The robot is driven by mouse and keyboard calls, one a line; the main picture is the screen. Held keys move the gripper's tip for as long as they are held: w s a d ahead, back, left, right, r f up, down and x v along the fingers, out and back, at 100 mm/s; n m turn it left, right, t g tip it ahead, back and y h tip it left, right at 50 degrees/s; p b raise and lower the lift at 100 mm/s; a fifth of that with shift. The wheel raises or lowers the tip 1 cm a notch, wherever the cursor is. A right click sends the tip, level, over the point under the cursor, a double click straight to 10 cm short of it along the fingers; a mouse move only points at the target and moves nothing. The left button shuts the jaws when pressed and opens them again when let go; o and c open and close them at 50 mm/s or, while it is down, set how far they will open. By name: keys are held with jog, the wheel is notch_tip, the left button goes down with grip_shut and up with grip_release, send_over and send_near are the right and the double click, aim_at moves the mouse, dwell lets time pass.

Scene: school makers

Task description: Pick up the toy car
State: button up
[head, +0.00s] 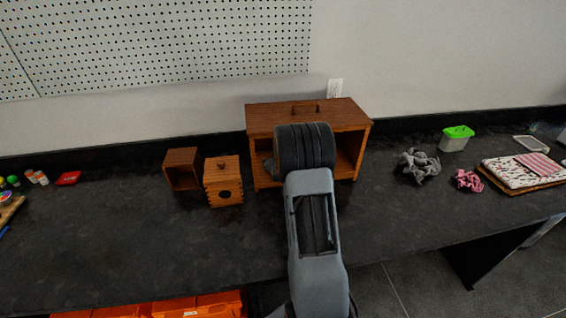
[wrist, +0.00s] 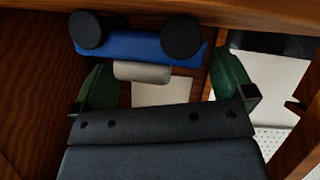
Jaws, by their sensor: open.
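The toy car (wrist: 150,47) shows in the wrist view as a blue body with two black round wheels. It lies inside a wooden cabinet (head: 310,116), just beyond my fingertips. My gripper (wrist: 163,80) is open, with one green finger on each side and the car across the gap ahead. A pale rounded piece (wrist: 142,72) shows against the car's near side; I cannot tell if it is part of the car. In the head view my arm blocks the cabinet's opening, so the car is hidden there.
The cabinet's walls and wooden edge (wrist: 200,12) are close around my gripper. A small open wooden box (head: 181,155) and a lidded wooden box (head: 223,193) stand left of the cabinet. Grey cloth (head: 416,166) lies to the right. The dark counter's (head: 120,250) front left is clear.

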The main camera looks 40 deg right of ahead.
jog(key=shift+c, duration=0.4)
jog(key=c, duration=0.6)
